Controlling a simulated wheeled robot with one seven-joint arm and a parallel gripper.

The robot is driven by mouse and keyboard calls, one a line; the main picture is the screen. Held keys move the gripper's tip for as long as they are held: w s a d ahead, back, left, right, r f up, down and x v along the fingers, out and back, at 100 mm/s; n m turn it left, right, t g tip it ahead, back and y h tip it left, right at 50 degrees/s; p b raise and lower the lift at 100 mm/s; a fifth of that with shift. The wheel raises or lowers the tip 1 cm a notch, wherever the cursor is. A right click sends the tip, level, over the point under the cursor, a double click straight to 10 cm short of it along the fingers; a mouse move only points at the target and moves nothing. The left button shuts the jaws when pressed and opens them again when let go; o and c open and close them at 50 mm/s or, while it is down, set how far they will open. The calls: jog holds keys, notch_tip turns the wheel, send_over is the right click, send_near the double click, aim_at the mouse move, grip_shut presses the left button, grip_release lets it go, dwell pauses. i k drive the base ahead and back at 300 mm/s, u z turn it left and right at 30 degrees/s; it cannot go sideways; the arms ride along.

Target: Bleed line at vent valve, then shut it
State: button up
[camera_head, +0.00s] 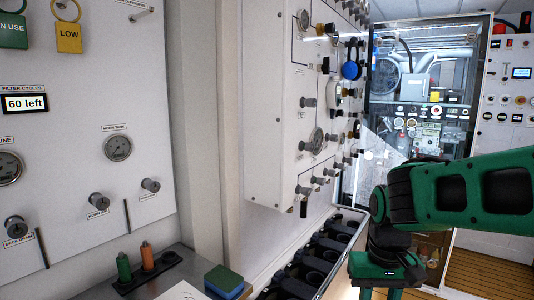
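The white fill panel (270,110) stands in the middle, seen at a steep angle, with several knobs and gauges joined by thin black lines. A blue round knob (351,70) stands out on its right part. A row of small grey knobs (318,181) runs along its lower edge. A gauge (316,139) sits above them. Its labels are too small to read, so I cannot tell which knob is the vent valve. My green and black arm comes in from the right and bends downward, apart from the panel. No gripper fingers show.
Below are a black rack (310,262) and a green-blue sponge (224,281). A glass-fronted cabinet (425,90) stands behind my arm.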

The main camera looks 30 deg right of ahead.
aim_at(308, 147)
jog(key=u, duration=0.95)
jog(key=k, duration=1.2)
jog(key=z, duration=1.25)
jog(key=i, duration=1)
jog(key=u, duration=0.05)
